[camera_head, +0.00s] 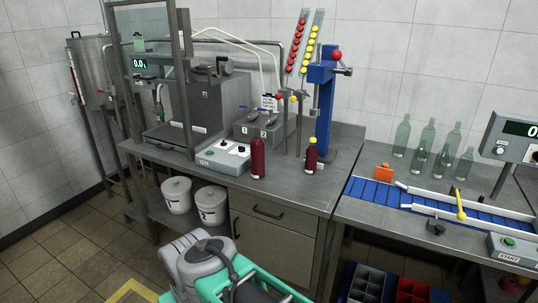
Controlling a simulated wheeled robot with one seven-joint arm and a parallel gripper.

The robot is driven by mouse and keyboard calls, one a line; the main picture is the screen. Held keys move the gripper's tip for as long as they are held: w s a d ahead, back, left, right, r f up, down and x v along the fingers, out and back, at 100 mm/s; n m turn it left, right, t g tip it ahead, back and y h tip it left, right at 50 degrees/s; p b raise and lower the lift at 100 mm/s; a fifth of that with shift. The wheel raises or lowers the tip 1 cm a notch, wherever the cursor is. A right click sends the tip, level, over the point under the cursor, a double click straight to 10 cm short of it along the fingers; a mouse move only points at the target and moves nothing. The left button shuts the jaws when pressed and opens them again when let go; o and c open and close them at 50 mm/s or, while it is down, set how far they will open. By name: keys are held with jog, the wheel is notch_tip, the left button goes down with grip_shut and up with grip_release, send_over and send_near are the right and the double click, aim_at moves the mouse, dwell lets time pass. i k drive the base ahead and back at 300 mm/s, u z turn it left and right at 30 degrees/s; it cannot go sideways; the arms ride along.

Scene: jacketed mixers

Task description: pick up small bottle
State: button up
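A dark red bottle without a visible cap (257,158) stands upright near the front edge of the steel bench. A dark red bottle with a yellow cap (311,156) stands upright to its right, by the blue press. Several clear greenish glass bottles of different sizes stand by the wall on the right bench; a small one (465,164) is at their right end. I cannot tell which one the task means. Grey and teal parts of my own body show at the bottom centre, well below and apart from the bottles. My gripper's fingers are not visible.
A white control box (222,157) sits left of the red bottles. The blue press (320,95) stands behind the yellow-capped bottle. A blue conveyor (375,194) runs along the right bench. White buckets (177,195) stand on the lower shelf. Floor is clear at lower left.

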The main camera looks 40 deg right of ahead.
aim_at(311, 157)
jog(key=z, duration=0.15)
jog(key=i, duration=0.85)
jog(key=z, duration=0.55)
jog(key=i, duration=0.55)
